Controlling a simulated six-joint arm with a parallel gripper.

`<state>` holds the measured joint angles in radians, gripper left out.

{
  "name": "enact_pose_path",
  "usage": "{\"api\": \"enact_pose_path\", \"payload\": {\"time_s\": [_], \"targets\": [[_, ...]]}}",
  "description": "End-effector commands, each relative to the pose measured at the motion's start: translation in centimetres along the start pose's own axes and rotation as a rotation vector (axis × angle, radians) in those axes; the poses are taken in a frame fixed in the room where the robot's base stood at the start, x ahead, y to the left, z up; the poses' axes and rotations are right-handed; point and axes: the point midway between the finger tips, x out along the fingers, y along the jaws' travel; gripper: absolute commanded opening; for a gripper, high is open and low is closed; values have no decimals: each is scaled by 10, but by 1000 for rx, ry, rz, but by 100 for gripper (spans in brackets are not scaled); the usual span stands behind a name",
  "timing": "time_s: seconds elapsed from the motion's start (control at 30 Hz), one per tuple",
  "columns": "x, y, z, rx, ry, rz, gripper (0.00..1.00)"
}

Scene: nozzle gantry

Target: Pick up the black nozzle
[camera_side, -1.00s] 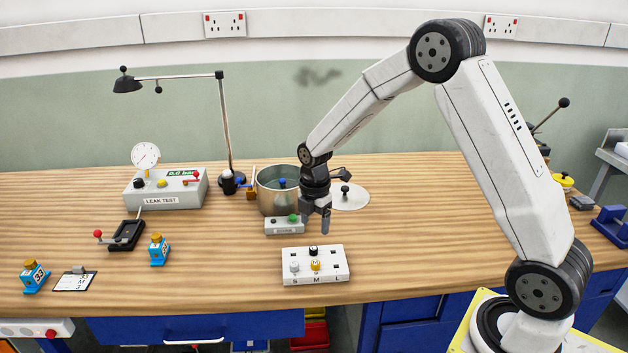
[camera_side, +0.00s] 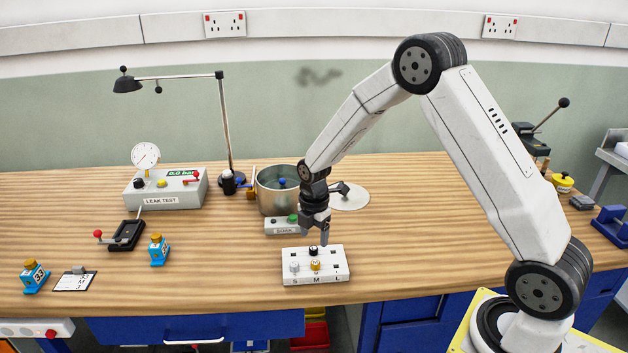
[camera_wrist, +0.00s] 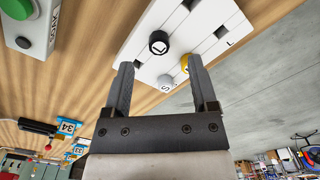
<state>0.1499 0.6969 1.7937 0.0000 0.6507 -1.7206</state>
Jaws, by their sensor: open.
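The black nozzle (camera_side: 313,250) stands in the back row of the white nozzle block (camera_side: 334,277), which is lettered S, M and L. It also shows in the wrist view (camera_wrist: 158,42), beyond my fingertips. A yellow nozzle (camera_side: 315,265) and a white nozzle (camera_side: 294,267) stand in the block's front row. My gripper (camera_side: 315,240) is just above the black nozzle, fingers pointing down. In the wrist view my gripper (camera_wrist: 160,68) is open and empty, with the black nozzle apart from both fingers.
A grey box with a green button (camera_side: 283,227) sits just behind the block. A metal pot (camera_side: 270,197) stands behind that, and a leak test unit (camera_side: 160,193) is at left. The bench right of the block is clear.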

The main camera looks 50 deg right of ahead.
Motion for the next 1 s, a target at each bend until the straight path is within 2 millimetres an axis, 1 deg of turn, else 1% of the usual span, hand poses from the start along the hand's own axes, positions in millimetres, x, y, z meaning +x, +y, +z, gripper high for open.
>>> {"api": "enact_pose_path", "payload": {"time_s": [0.2, 0.37, 0.5, 0.93, 0.97, 1.0], "targets": [[25, 0, -1, 0, 1, -4, 74], [37, 1, -1, 0, 0, -2, 74], [39, 1, -1, 0, 0, 0, 74], [39, 1, -1, 0, 0, 0, 74], [39, 1, -1, 0, 0, 0, 68], [39, 1, -1, 0, 0, 0, 55]]}}
